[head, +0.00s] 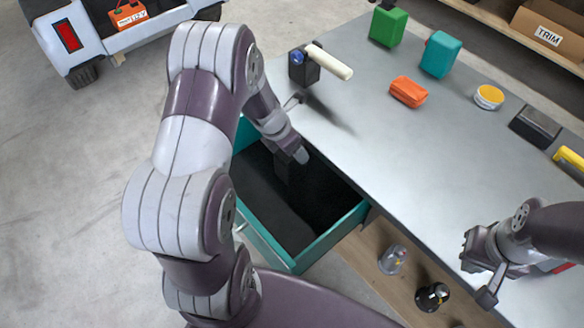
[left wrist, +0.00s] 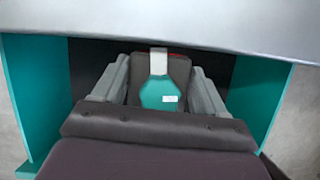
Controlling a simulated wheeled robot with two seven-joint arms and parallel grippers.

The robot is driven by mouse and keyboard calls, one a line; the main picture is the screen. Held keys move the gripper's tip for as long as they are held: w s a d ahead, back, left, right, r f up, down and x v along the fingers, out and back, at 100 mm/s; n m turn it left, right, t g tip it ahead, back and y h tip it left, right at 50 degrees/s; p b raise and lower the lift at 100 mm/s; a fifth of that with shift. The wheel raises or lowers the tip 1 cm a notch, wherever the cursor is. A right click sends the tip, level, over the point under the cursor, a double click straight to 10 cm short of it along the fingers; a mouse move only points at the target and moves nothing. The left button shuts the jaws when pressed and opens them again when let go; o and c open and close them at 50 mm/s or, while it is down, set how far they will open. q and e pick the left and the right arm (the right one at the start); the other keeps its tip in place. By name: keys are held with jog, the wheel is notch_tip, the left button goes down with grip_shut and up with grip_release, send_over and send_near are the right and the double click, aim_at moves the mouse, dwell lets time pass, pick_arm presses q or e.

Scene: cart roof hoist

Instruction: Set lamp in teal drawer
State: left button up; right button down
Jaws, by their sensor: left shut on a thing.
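The teal drawer (head: 270,250) stands pulled out beneath the grey bench top, with a black floor inside. My left gripper (head: 292,160) reaches down into it beside the bench edge. In the left wrist view, its two grey fingers (left wrist: 158,90) are shut on a teal thing with a white neck and a small pale label, which I take for the lamp (left wrist: 160,95). The drawer's teal side walls (left wrist: 262,95) show on both sides. The lamp is mostly hidden by my arm in the head view. My right gripper (head: 480,268) is open and empty above the bench at the right.
A dark clamp with a cream bar (head: 330,61) stands near the edge by my left arm.

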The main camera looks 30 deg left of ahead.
pick_arm(q)
notch_tip(320, 180, down, 7)
jog(key=b, duration=0.2)
jog(key=shift+r+b, duration=0.2)
jog(key=shift+b, duration=0.2)
jog(key=shift+f, duration=0.3)
jog(key=shift+r, duration=0.1)
